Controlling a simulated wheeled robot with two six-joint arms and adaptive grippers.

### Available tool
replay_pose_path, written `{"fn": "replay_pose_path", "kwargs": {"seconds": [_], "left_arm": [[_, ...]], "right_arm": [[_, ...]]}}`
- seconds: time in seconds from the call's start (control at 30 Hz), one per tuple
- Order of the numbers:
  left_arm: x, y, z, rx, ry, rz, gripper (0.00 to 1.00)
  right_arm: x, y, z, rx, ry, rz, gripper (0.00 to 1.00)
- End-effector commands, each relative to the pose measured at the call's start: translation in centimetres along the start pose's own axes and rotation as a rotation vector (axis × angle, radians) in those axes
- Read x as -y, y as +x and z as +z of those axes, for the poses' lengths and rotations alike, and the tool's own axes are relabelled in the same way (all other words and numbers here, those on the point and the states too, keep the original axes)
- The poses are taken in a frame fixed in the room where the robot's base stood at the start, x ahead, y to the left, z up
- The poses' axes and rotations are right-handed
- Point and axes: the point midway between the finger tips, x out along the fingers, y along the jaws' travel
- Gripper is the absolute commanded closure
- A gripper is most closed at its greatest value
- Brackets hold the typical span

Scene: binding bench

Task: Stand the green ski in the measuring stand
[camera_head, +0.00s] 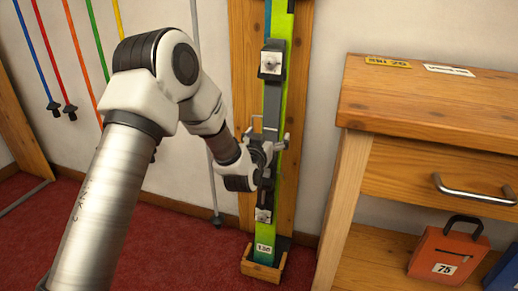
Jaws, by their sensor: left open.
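The green ski (287,112) stands upright, its lower end in the small wooden foot box of the measuring stand (238,78). The stand's tall board is behind it against the wall. The ski carries dark binding parts and a label reading 130 near its bottom. Its top is cut off by the picture edge. My left gripper (268,150) is open in front of the ski at its lower middle, with fingers close around or beside it; contact cannot be told. My right gripper is not in view.
A wooden bench (420,105) with a drawer stands close on the right. An orange case (448,254) marked 75 sits on its lower shelf. Several coloured poles lean on the wall at the left. Red carpet is clear in front of the stand.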

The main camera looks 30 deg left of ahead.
Motion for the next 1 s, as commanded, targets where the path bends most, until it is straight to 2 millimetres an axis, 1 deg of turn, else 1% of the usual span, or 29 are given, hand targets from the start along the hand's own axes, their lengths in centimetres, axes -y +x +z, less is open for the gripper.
{"fn": "replay_pose_path", "kwargs": {"seconds": [1.0], "left_arm": [[0.0,-5.1,0.0,0.001,0.000,0.000,0.00]], "right_arm": [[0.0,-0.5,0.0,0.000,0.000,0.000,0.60]]}}
